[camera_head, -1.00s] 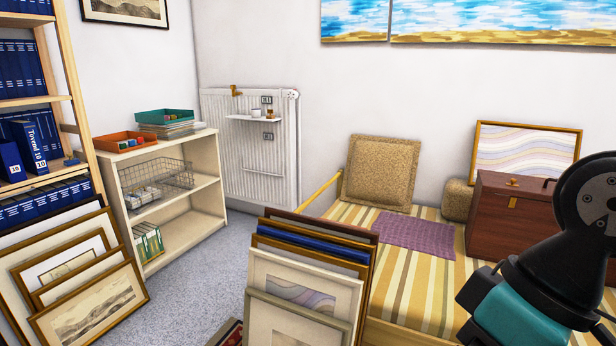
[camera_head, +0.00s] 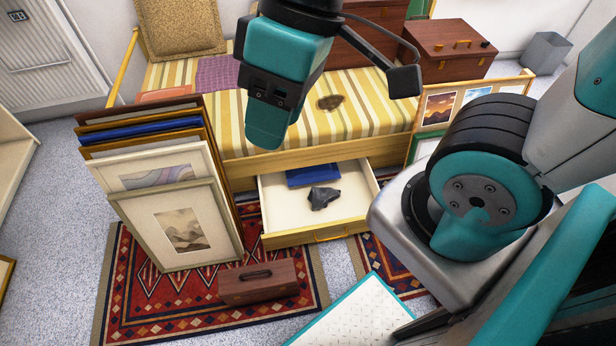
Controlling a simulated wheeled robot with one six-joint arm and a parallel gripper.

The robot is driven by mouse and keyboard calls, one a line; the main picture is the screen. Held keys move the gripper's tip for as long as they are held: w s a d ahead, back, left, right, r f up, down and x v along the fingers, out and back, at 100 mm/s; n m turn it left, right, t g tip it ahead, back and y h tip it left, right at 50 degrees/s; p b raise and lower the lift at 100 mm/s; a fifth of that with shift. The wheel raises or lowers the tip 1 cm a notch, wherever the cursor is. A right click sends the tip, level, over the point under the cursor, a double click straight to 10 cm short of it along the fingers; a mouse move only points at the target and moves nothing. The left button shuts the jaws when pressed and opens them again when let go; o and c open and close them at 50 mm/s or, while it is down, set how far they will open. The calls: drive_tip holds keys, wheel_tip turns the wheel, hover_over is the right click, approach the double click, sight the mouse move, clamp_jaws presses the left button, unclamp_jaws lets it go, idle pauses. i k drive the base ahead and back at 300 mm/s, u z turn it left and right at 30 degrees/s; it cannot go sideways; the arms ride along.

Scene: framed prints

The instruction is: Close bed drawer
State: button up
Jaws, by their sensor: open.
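The bed drawer (camera_head: 360,195) is pulled out from under the bed (camera_head: 230,165) toward me. Its pale wooden front carries a yellow handle (camera_head: 332,237). A blue flat item (camera_head: 312,175) and a dark grey, rock-like object (camera_head: 322,197) lie inside, below the rim as far as I can see. My teal and black gripper (camera_head: 267,138) points down from the top, in front of the bed edge and behind the drawer front in the picture. It is open and holds nothing that I can see; its separate fingers are hard to make out.
Framed prints (camera_head: 165,190) lean in a stack left of the drawer. A brown case (camera_head: 258,282) lies on the red patterned rug (camera_head: 165,300) before it. A white, teal-edged panel (camera_head: 350,312) is at the bottom. A picture rack (camera_head: 450,105) stands at the bed's right end.

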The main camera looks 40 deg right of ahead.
sight(289, 219)
drive_tip(key=z, duration=0.5)
drive_tip(key=k, duration=1.2)
drive_tip(key=u, duration=0.25)
drive_tip(key=i, duration=0.75)
drive_tip(key=u, duration=0.25)
